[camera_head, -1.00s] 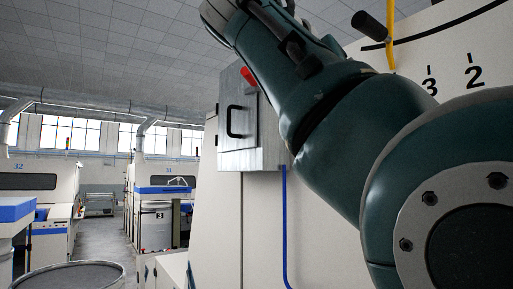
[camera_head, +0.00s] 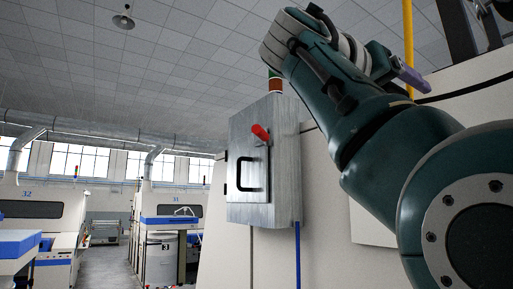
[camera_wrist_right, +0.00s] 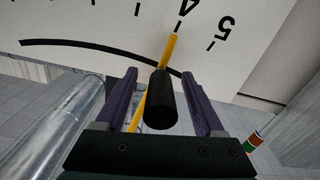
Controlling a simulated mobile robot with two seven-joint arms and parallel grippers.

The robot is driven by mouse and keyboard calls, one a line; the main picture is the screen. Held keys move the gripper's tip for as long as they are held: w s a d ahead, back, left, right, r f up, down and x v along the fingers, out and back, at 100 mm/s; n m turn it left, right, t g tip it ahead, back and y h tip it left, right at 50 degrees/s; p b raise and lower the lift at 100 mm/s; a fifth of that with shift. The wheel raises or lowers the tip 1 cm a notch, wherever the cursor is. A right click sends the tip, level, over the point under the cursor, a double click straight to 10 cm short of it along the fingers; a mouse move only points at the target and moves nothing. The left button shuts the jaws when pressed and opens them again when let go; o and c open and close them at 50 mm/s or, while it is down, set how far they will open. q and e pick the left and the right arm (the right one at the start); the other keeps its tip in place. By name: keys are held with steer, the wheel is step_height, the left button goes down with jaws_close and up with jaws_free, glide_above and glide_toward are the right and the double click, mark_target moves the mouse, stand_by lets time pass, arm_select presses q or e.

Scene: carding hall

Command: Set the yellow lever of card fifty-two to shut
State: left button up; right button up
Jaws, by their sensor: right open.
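The yellow lever (camera_head: 408,42) stands upright at the top right of the head view. In the right wrist view the yellow lever (camera_wrist_right: 171,48) runs along a white panel, its upper end near the mark at 4. Its black knob (camera_wrist_right: 161,100) sticks out towards the camera. My right gripper (camera_wrist_right: 159,76) is open, with a purple finger on either side of the knob; I see no clear contact. In the head view my right gripper (camera_head: 410,74) shows one purple finger by the lever, partly behind my arm. My left gripper is out of view.
A grey metal box (camera_head: 262,165) with a black handle and red switch (camera_head: 261,132) juts from the machine's side, left of my arm. Farther left are other machines (camera_head: 170,215) and an open aisle. A black arc (camera_wrist_right: 95,48) and numbers mark the panel.

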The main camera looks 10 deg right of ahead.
steer(key=shift+d, duration=0.25)
jaws_close()
stand_by(0.5)
stand_by(0.9)
